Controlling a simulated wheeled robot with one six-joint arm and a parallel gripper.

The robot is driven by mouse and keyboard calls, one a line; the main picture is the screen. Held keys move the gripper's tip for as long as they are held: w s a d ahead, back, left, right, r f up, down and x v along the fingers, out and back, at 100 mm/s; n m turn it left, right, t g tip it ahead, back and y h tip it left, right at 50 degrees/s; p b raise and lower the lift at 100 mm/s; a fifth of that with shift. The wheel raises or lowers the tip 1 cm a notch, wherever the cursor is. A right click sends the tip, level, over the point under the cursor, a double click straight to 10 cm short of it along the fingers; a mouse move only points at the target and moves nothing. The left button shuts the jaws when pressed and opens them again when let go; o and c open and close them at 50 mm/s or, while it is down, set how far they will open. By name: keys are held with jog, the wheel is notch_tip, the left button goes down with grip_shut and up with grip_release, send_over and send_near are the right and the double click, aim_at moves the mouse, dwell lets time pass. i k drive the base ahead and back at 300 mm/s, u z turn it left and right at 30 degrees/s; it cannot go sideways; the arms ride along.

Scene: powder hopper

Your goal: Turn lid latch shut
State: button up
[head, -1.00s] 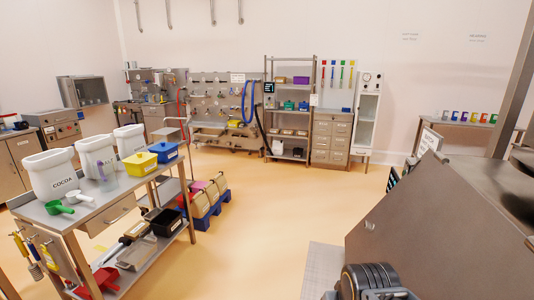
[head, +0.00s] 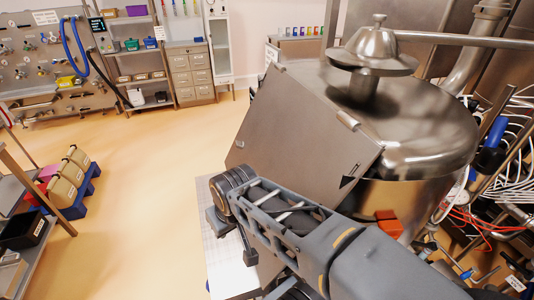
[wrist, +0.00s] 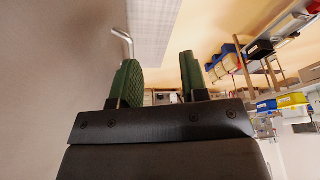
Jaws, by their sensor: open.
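The steel hopper (head: 415,125) stands at the right in the head view, with a flat, tilted steel panel (head: 295,135) on its near left side. A small bright metal piece (head: 240,144) sits near the panel's left edge; it may be the lid latch. In the wrist view a bent metal handle (wrist: 123,40) sticks out from a grey metal face at the left, beyond the left finger. My gripper (wrist: 158,78) has two green padded fingers, apart and empty, not touching the handle. In the head view the fingertips are hidden beyond my wrist.
A domed steel cap (head: 375,48) tops the hopper. Cables and pipes (head: 505,165) crowd the right side. An orange block (head: 388,222) is beside my arm. Open floor (head: 160,170) lies left, with a blue pallet of containers (head: 75,195) and a shelf rack (head: 140,60) behind.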

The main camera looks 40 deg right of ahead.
aim_at(239, 145)
jog(key=z, duration=0.05)
jog(key=k, duration=0.95)
jog(key=u, duration=1)
jog(key=i, duration=4.1)
jog(key=z, duration=3.7)
jog(key=i, duration=1.05)
